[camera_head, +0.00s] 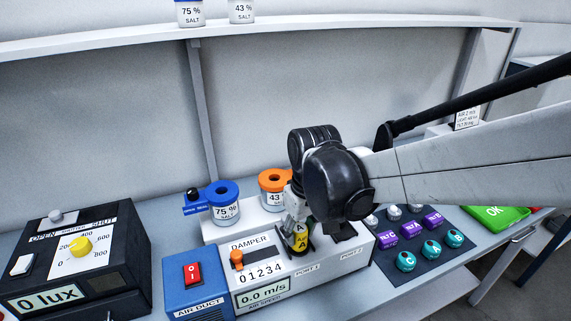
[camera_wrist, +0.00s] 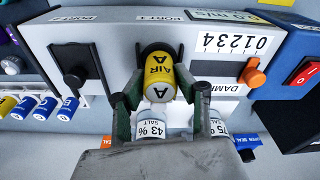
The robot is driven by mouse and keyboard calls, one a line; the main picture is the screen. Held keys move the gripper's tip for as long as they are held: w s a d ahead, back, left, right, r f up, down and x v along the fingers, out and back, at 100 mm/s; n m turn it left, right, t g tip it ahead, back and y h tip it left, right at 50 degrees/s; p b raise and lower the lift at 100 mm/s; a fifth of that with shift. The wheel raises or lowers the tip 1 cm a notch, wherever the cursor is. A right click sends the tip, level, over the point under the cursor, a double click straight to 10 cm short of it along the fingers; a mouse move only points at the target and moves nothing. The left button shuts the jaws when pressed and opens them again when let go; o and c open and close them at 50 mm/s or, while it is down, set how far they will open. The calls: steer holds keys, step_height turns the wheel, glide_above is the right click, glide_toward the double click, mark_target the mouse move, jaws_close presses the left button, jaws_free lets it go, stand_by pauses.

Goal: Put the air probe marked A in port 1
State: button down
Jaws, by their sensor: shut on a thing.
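The air probe marked A (camera_head: 300,241), with a yellow body and black lettering, is between my gripper's (camera_head: 299,243) fingers over the front box. In the wrist view the probe (camera_wrist: 157,68) shows its yellow AIR A side and A-marked end, with a finger on each side. My gripper (camera_wrist: 160,98) is shut on it. A black round opening (camera_wrist: 152,46) lies right behind the probe, beside the PORT 1 label (camera_wrist: 154,19). The probe overlaps this opening, and its lower end is hidden, so I cannot tell how deep it sits.
The air duct box has an orange damper slider (camera_head: 237,259) and a display (camera_head: 263,293) reading 0.0 m/s. Port 2 (camera_wrist: 75,74) is beside port 1. Salt jars (camera_head: 225,208) stand behind. Purple and teal probes (camera_head: 406,261) sit on a dark mat at right. A lux box (camera_head: 75,262) stands left.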

steer(key=shift+f, duration=0.25)
steer(key=c, duration=1)
jaws_free()
steer(key=shift+r, duration=0.15)
steer(key=shift+r+p, duration=2.6)
steer(key=shift+r, duration=1.35)
steer(key=shift+d, duration=0.1)
steer(key=s+d+m+t+b, duration=0.2)
steer(key=s+d, duration=0.1)
steer(key=d, duration=0.1)
steer(key=s+d+f+m+t+b, duration=0.1)
steer(key=s+d+m+t+b, duration=0.1)
steer(key=s+d, duration=0.2)
steer(key=s+d+m+t+b, duration=0.2)
steer(key=s+d+b, duration=0.1)
steer(key=s+d, duration=0.1)
steer(key=shift+d+f+h, duration=0.2)
steer(key=shift+d+h, duration=0.1)
steer(key=shift+d, duration=0.5)
